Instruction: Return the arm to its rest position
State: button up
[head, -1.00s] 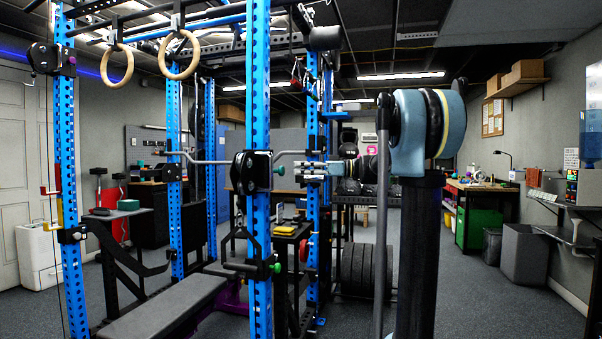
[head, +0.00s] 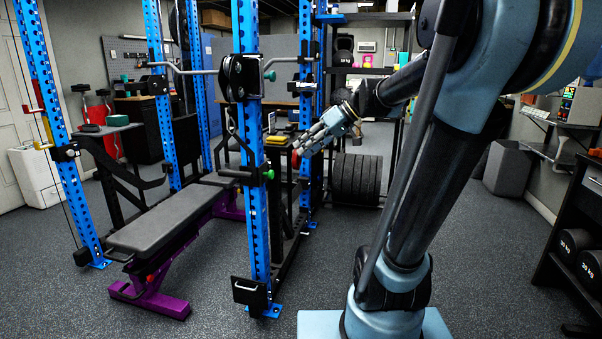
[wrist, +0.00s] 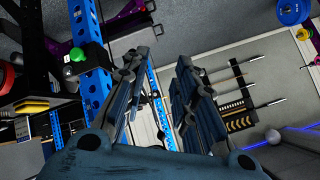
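My arm (head: 430,180) rises from its light blue base at the bottom of the head view, leans right, and bends at the top right. Its forearm reaches back to the left. My gripper (head: 306,142) hangs in the air just right of the blue rack post, pointing left and slightly down. In the wrist view, the two fingers of my gripper (wrist: 158,75) stand apart with nothing between them. Whether it touches the rack cannot be told.
A blue rack (head: 252,160) stands left of my arm, with a grey bench (head: 170,217) on purple feet inside it. Black weight plates (head: 357,180) stand behind my gripper. A dumbbell shelf (head: 568,205) is at the right edge. Floor (head: 490,270) right of my base is clear.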

jog(key=s+d+f+m+h, duration=0.4)
jog(key=s+d+f, duration=0.4)
jog(key=f, duration=0.4)
jog(key=s+d+f+m+h, duration=0.4)
jog(key=s+d+f, duration=0.5)
jog(key=f, duration=0.3)
jog(key=shift+s+d+m+t+h, duration=0.15)
jog(key=shift+s+m+t+h, duration=0.2)
jog(key=shift+s+h, duration=0.35)
jog(key=shift+w, duration=0.15)
jog(key=shift+w+f, duration=0.2)
jog(key=shift+w, duration=0.2)
